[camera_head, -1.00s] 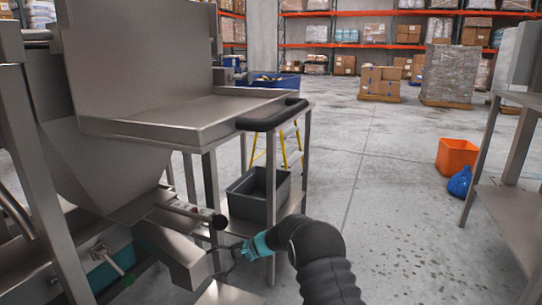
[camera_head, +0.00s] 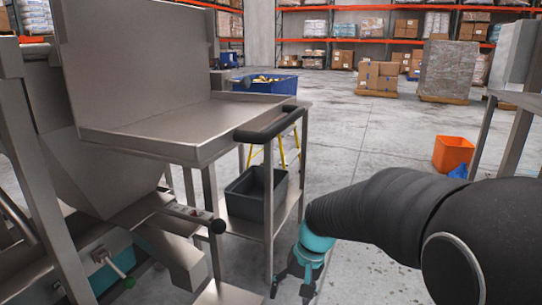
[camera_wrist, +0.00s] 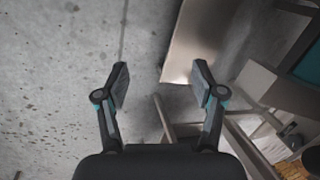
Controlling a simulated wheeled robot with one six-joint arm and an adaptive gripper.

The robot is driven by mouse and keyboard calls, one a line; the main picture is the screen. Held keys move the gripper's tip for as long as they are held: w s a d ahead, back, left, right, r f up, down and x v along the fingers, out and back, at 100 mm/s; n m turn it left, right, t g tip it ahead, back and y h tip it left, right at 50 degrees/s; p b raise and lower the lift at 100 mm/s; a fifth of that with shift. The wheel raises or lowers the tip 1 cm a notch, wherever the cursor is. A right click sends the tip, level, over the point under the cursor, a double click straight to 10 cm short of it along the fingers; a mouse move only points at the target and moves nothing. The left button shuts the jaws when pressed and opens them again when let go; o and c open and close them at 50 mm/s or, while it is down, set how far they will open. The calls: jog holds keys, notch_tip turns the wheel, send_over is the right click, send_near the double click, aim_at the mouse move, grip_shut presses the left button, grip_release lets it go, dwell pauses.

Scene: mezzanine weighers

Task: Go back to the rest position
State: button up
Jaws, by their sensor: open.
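My gripper (camera_head: 292,284) is at the lower middle of the head view, in front of the steel cart's right leg. In the wrist view my gripper (camera_wrist: 160,85) has its two fingers spread wide with nothing between them. Bare concrete floor and a steel surface (camera_wrist: 188,45) lie beyond the fingertips. My arm reaches in from the right edge of the head view.
The steel cart (camera_head: 200,138) with a black handle stands left of my arm. A grey bin (camera_head: 256,196) sits on its lower shelf. An orange bin (camera_head: 453,153) and a steel table (camera_head: 518,100) are at right. The floor (camera_head: 360,140) between is open.

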jog(key=s+d+r+t+h+p, duration=0.1)
jog(key=s+d+r+t+p, duration=0.1)
jog(key=s+d+r, duration=0.3)
jog(key=s+d+r+n+t+h+p, duration=0.1)
jog(key=s+d+r+t+h, duration=0.1)
jog(key=s+d+r, duration=0.4)
jog(key=s+r+t, duration=0.1)
jog(key=s+r, duration=0.2)
jog(key=s, duration=0.3)
jog(key=shift+s+r+t+p, duration=0.2)
jog(key=shift+r+t+p, duration=0.05)
jog(key=shift+t+p, duration=0.15)
